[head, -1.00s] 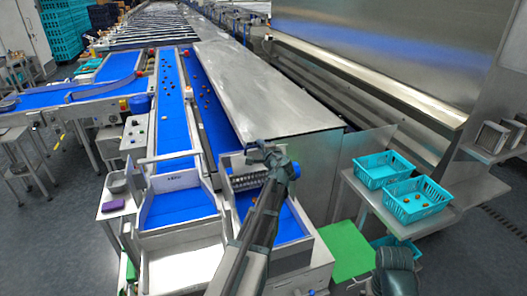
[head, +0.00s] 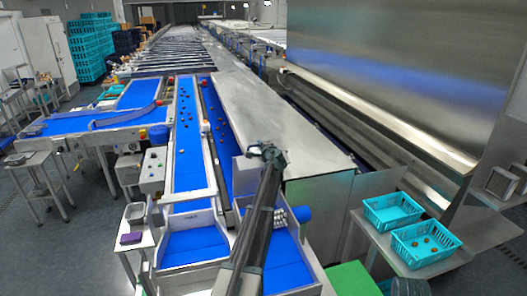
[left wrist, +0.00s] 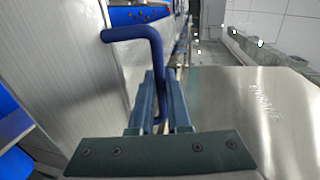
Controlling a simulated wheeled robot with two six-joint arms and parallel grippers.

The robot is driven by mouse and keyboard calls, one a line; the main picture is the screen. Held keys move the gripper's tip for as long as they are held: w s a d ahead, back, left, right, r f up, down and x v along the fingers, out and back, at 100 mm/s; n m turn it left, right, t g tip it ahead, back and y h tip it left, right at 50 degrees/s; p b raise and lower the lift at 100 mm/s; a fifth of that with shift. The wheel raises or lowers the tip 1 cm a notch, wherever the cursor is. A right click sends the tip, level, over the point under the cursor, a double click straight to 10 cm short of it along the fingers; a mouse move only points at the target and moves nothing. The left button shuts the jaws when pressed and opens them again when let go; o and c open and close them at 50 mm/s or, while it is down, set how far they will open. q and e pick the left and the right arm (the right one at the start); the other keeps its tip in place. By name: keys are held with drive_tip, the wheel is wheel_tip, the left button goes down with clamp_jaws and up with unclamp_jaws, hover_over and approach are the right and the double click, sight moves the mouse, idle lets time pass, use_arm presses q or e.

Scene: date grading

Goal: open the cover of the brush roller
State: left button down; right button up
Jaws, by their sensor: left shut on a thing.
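The brush roller's cover (head: 244,176) is a flat grey plate standing raised at the lower end of the middle blue belt. My left gripper (head: 266,153) is at its upper edge. In the left wrist view my left gripper (left wrist: 159,90) is shut on a bent blue handle (left wrist: 148,36), with the bar running down between its fingers. The pale cover plate (left wrist: 62,50) fills the left of that view. The pale brush roller (head: 281,215) shows below the cover with a blue end, partly behind my left arm. My right gripper is not in view.
A long steel housing (head: 275,125) lies right of the belt. Blue-lined chutes (head: 195,245) are in front. Two turquoise baskets (head: 424,258) stand on a shelf at right. A control box (head: 153,165) and a small side table (head: 137,222) are at left.

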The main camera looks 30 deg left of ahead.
use_arm(q)
drive_tip(key=shift+w+a+r, duration=0.2)
drive_tip(key=shift+w+a, duration=0.35)
drive_tip(key=shift+a, duration=0.05)
drive_tip(key=c, duration=0.9)
unclamp_jaws()
drive_tip(key=shift+s, duration=0.1)
drive_tip(key=p+v, duration=0.3)
drive_tip(key=v, duration=1)
drive_tip(key=shift+s+d, duration=0.25)
drive_tip(key=shift+s, duration=0.05)
